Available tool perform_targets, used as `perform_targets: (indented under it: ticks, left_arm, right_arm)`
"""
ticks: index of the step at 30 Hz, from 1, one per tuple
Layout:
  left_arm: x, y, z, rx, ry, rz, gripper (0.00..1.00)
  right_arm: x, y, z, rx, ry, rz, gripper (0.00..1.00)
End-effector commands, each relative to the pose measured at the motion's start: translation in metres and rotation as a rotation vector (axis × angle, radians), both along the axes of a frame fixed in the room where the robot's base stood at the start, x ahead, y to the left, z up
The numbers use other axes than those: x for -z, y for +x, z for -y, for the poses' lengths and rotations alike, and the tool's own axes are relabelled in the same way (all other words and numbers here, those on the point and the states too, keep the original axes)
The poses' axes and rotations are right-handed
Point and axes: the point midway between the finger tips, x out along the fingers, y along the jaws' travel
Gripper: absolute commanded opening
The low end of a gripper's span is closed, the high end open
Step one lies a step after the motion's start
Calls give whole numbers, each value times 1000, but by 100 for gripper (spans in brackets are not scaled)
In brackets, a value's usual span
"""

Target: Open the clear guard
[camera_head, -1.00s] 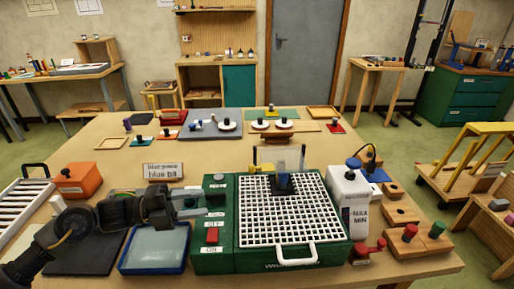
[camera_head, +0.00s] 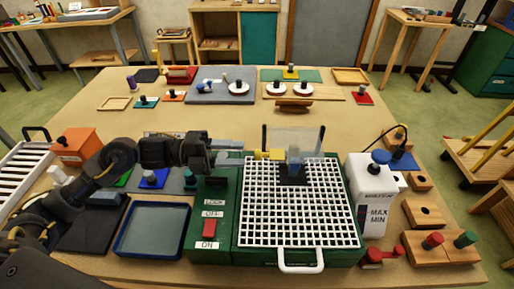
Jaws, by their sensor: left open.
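The clear guard (camera_head: 310,141) is a see-through panel standing at the back edge of the green machine (camera_head: 218,232), behind its white grid (camera_head: 265,215). Its exact tilt is hard to tell. My left gripper (camera_head: 237,151) reaches in from the left, above the machine's back left corner. It is open and empty, to the left of the guard and apart from it. A yellow block (camera_head: 269,154) lies between the gripper and the guard. My right gripper is not in view.
Two dark posts rise beside the guard. A white bottle (camera_head: 371,195) stands right of the machine. A blue tray (camera_head: 153,229) lies left of it.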

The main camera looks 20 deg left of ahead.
Motion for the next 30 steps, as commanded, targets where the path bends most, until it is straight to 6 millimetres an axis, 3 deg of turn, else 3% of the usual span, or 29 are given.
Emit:
perform_targets:
  ticks: [3,9,22,30]
  left_arm:
    - [-5,6,23,1,-3,0,46]
    - [-3,13,48,0,-1,-1,46]
    - [0,15,58,-1,2,0,46]
    - [0,15,58,-1,1,0,12]
  right_arm:
    - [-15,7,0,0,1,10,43]
    - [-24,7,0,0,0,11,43]
    - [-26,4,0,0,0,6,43]
    - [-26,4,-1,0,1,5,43]
